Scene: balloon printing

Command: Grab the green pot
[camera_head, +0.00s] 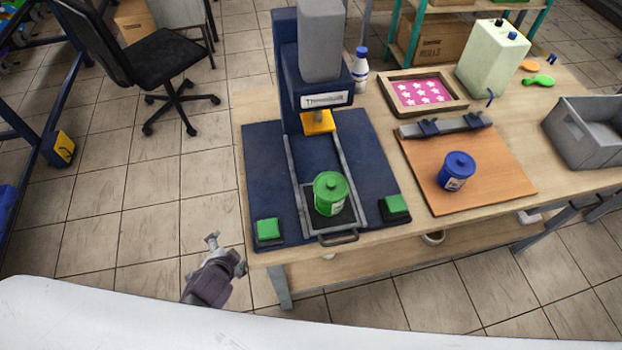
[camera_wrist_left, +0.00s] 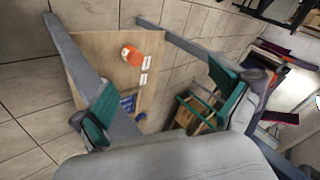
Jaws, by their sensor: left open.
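The green pot (camera_head: 331,193) is a lidded green jar with a pale label. It stands upright on the sliding tray (camera_head: 337,239) of the dark blue press (camera_head: 270,170), between two green buttons. My left gripper (camera_head: 227,254) is open and empty, left of the table's front left corner and apart from the pot. In the left wrist view my gripper (camera_wrist_left: 163,95) has its fingers spread, with no green pot visible between them. My right gripper is not in view.
A blue pot (camera_head: 456,171) stands on a brown board to the right. A grey crate (camera_head: 590,132) sits at the table's right. An orange pot (camera_wrist_left: 131,56) shows on a wooden surface in the wrist view.

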